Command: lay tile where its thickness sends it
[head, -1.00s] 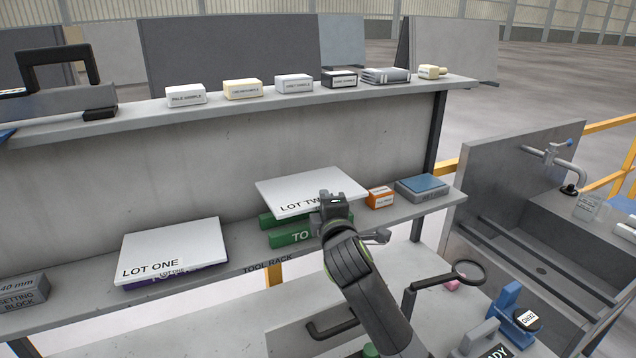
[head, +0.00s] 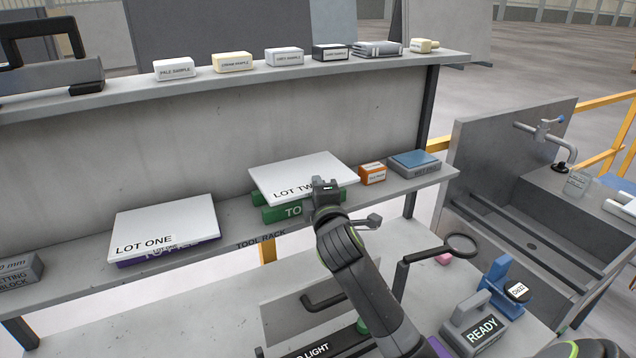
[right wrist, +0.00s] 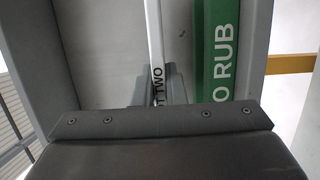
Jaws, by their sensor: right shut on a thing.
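A white tile marked LOT TWO (head: 300,172) is over green blocks marked TO RUB (head: 280,212) on the rack shelf. My right gripper (head: 325,187) is shut on the tile's front edge. In the right wrist view the tile's thin edge (right wrist: 155,50) is between the jaws, with the green block (right wrist: 222,60) beside it and a gap between them. I cannot tell whether the tile touches the blocks. A white tile marked LOT ONE (head: 165,225) lies on a purple support (head: 170,254) at the left of the shelf. My left gripper is not in view.
An orange box (head: 372,173) and a blue-topped grey box (head: 414,165) stand right of the green blocks. A grey setting block (head: 18,272) is at the shelf's left end. Small sample boxes line the upper shelf.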

